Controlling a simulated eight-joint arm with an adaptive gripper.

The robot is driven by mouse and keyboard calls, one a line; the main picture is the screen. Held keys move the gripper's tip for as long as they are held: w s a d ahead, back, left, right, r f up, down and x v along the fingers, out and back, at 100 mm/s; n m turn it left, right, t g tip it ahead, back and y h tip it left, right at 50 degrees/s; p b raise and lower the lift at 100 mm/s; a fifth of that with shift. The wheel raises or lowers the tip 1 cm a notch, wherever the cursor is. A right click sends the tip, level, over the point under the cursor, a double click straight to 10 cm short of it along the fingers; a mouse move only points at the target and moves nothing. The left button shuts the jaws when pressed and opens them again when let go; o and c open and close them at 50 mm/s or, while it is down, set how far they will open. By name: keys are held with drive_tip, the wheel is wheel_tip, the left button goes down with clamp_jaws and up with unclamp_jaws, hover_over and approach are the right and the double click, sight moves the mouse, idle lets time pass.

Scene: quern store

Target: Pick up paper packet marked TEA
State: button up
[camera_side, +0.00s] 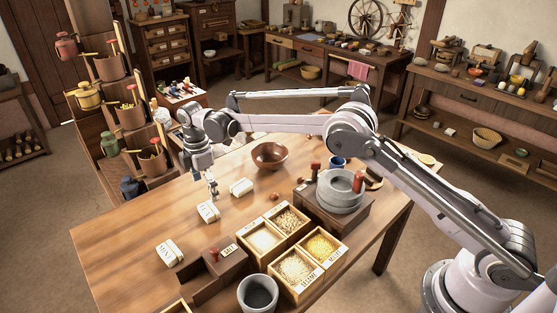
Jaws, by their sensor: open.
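Three white paper packets lie on the wooden table: a near-left packet (169,254), a middle packet (207,213) and a far packet (241,187). The near-left and middle packets have dark lettering, too small to read surely. I cannot tell which one is marked TEA. My gripper (213,193) points down just above the far edge of the middle packet. It is open and holds nothing. Whether its fingertips touch the packet is unclear at this size.
A brown bowl (270,156) stands behind the packets. Wooden boxes of grain (322,246), a stone quern (341,191) and a grey pot (257,294) stand to the right and front. A tiered rack (127,150) rises at the far left. The table's left part is clear.

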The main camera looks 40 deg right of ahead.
sight(210, 208)
wheel_tip(210, 208, down, 4)
drive_tip(key=shift+r, duration=0.1)
drive_tip(key=shift+w+d+f, duration=0.1)
drive_tip(key=shift+w+f, duration=0.1)
drive_tip(key=shift+f, duration=1.15)
drive_tip(key=shift+w+d+f, duration=0.1)
drive_tip(key=shift+w+f, duration=0.05)
drive_tip(key=shift+f, duration=1.15)
drive_tip(key=c, duration=1.1)
